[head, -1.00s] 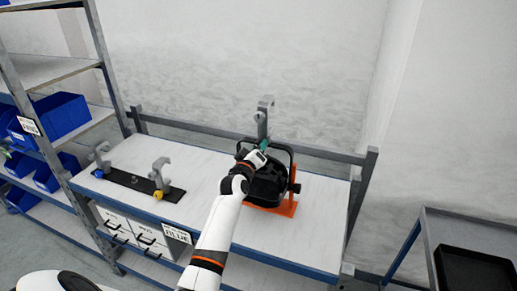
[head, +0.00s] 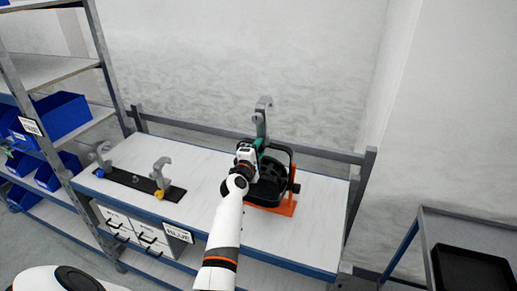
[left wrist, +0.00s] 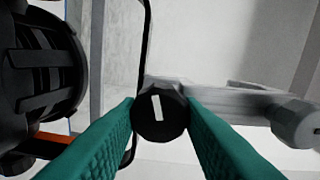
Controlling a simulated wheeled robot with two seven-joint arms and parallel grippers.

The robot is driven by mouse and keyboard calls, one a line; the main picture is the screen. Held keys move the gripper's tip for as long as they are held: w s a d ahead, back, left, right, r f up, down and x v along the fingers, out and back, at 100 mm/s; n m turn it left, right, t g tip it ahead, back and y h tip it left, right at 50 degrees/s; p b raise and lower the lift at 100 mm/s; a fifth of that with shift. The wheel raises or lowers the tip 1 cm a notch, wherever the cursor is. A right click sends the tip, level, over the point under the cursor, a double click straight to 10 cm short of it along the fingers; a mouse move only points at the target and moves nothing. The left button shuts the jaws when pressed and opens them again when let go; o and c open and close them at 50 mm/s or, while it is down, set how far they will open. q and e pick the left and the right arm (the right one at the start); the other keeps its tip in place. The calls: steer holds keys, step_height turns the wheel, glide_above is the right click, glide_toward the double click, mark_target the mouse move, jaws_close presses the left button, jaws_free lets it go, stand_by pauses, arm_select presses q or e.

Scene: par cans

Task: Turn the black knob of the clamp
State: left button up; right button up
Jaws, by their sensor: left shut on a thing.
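The black knob (left wrist: 160,112) has a white bar on its face, nearly upright with a slight tilt in the left wrist view. The teal fingers of my left gripper (left wrist: 162,125) are shut on it from both sides. The knob belongs to the grey clamp (left wrist: 230,104), which runs to the right there. In the head view the clamp's hook (head: 263,103) rises above the black par can (head: 268,184). My left gripper (head: 259,145) is just below the hook and hides the knob there. My right gripper is not in view.
The can stands on an orange base (head: 287,208) on the white workbench (head: 200,205). To its left, a black bar (head: 130,180) holds grey clamps with blue and yellow knobs. A shelf with blue bins (head: 62,115) is at left. A black tray (head: 472,270) lies at right.

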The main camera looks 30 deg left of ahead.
arm_select(q)
steer(key=shift+n, duration=1)
steer(key=o, duration=1)
steer(key=v, duration=1.2)
